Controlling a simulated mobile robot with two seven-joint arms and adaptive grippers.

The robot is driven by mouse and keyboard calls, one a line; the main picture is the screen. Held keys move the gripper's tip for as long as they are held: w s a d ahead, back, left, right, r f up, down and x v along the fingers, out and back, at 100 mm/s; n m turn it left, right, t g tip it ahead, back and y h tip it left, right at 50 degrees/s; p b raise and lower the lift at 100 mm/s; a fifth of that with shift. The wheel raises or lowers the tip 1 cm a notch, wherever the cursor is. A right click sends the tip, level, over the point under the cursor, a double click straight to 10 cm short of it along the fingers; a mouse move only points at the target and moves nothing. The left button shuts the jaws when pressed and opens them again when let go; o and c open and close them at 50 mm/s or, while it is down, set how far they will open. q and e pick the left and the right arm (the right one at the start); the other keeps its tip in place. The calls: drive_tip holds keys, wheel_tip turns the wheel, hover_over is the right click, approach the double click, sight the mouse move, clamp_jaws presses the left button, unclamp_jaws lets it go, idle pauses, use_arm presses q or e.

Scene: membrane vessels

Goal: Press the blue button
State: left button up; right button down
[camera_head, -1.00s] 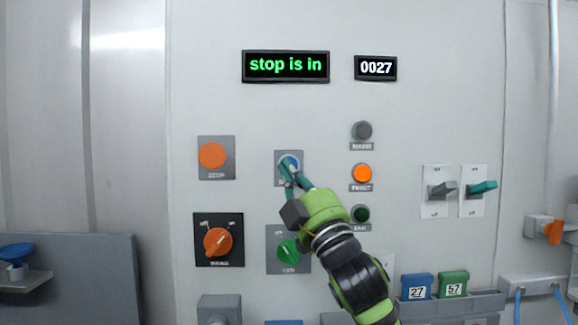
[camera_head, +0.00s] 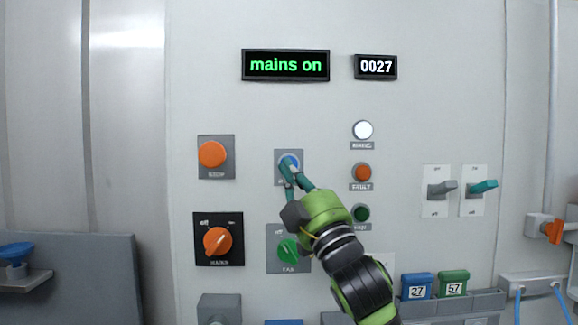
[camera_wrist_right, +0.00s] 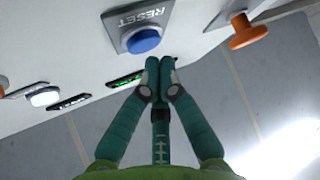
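The blue button (camera_head: 289,161) sits on a grey square plate in the middle of the panel. It also shows in the right wrist view (camera_wrist_right: 144,40), on a plate marked RESET. My right gripper (camera_head: 288,168) has its teal fingertips in front of the button and partly covers it. In the right wrist view the fingers (camera_wrist_right: 160,66) are together and empty, with their tips right beside the button's rim. I cannot tell whether they touch it. My left gripper is not in view.
An orange button (camera_head: 212,153) is to the left. An orange rotary switch (camera_head: 217,240) and a green knob (camera_head: 288,250) sit below. The display (camera_head: 286,65) reads "mains on". The top lamp (camera_head: 363,130) is white, the orange lamp (camera_head: 361,173) dim. Two levers (camera_head: 440,190) are at right.

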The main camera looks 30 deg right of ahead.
drive_tip(key=shift+s+a, duration=0.1)
drive_tip(key=s+a, duration=0.1)
drive_tip(key=s, duration=0.1)
drive_tip(key=s+a, duration=0.1)
drive_tip(key=s, duration=0.1)
drive_tip(key=shift+a, duration=0.2)
idle(0.4)
idle(0.7)
